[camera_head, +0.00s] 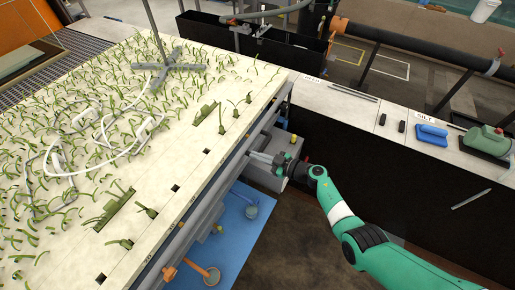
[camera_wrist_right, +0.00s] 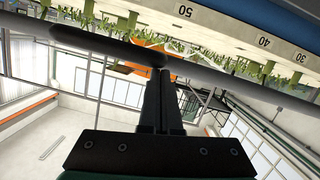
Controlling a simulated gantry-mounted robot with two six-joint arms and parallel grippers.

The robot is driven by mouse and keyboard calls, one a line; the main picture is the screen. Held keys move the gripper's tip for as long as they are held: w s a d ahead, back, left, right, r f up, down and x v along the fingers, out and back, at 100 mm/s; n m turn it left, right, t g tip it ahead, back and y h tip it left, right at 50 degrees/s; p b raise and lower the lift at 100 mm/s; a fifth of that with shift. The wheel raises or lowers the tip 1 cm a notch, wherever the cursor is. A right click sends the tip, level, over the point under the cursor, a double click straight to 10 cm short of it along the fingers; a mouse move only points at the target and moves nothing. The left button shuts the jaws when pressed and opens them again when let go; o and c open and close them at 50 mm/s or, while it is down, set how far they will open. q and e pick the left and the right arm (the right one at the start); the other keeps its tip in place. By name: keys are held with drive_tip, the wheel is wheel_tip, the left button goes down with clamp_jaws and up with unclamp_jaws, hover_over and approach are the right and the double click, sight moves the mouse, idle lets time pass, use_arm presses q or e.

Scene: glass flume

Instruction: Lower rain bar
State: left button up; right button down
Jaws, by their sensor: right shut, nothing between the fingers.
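A long grey bar (camera_head: 213,192) runs along the right side of the pale, plant-covered flume bed (camera_head: 150,215); I cannot tell for certain that it is the rain bar. My right gripper (camera_head: 255,157) is beside this bar, with its fingers shut and empty. In the right wrist view a dark grey bar (camera_wrist_right: 235,80) crosses just beyond the shut fingertips (camera_wrist_right: 161,72); I cannot tell whether they touch it. A grey cross-shaped fixture (camera_head: 170,66) hangs from a thin rod above the far part of the bed. My left gripper is not in view.
A grey box (camera_head: 268,172) and a blue mat (camera_head: 228,235) lie below the flume's side. To the right, a bench (camera_head: 345,109) holds a blue-handled block (camera_head: 431,134) and a green container (camera_head: 488,141).

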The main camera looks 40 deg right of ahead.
use_arm(q)
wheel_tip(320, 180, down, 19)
drive_tip(key=b, duration=1.7)
use_arm(e)
wheel_tip(320, 180, down, 22)
drive_tip(key=shift+f, duration=0.15)
drive_tip(key=shift+s, duration=0.15)
use_arm(q)
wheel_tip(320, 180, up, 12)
drive_tip(key=p, duration=1.1)
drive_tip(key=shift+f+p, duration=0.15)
drive_tip(key=shift+p, duration=0.2)
use_arm(e)
drive_tip(key=s+d+r, duration=0.2)
drive_tip(key=s+r, duration=0.4)
drive_tip(key=s, duration=0.3)
drive_tip(key=shift+s+r, duration=0.2)
drive_tip(key=shift+r, duration=0.15)
drive_tip(key=shift+d, duration=0.1)
